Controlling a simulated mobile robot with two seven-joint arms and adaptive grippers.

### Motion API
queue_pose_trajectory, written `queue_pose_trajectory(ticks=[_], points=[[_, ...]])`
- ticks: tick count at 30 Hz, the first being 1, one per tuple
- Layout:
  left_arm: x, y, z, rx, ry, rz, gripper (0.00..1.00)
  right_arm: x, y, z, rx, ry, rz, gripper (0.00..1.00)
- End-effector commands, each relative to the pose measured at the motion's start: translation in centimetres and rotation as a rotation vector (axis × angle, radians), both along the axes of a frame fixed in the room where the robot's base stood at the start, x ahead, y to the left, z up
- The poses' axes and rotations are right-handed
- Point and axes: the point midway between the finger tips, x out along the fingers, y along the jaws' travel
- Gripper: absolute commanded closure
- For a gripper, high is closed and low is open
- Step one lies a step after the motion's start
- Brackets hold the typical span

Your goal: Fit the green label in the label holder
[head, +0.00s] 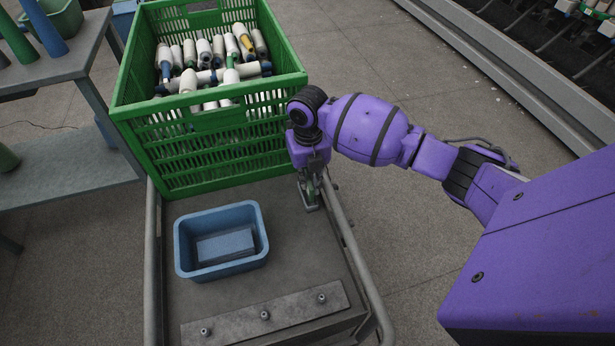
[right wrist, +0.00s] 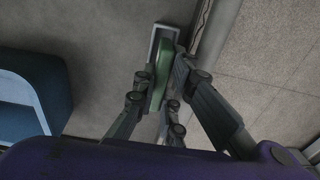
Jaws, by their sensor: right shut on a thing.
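The green label (right wrist: 163,62) is a small green piece between the fingers of my right gripper (right wrist: 161,73), which is shut on it. In the head view my right gripper (head: 310,193) points down at the cart's right side, beside the green crate. The label holder appears to be the grey tray-like frame (right wrist: 166,31) on the cart deck, directly under and beyond the label. The label overlaps it in the wrist view; I cannot tell whether they touch or the label is seated. The fingers hide part of both. My left gripper is not in view.
A green crate (head: 215,122) of yarn cones stands at the cart's back. A blue bin (head: 221,268) with a grey-blue block sits left of my gripper. The cart's side rail (head: 352,250) runs close on the right. A plate with pegs (head: 265,316) lies in front.

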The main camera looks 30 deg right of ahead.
Motion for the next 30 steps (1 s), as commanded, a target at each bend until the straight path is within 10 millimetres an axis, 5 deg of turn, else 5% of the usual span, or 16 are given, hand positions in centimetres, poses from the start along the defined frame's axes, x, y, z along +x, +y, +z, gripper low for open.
queue_pose_trajectory(ticks=[30], points=[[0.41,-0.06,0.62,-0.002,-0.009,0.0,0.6,0.12,0.02,-0.14,0.0,0.0,0.0,1.0]])
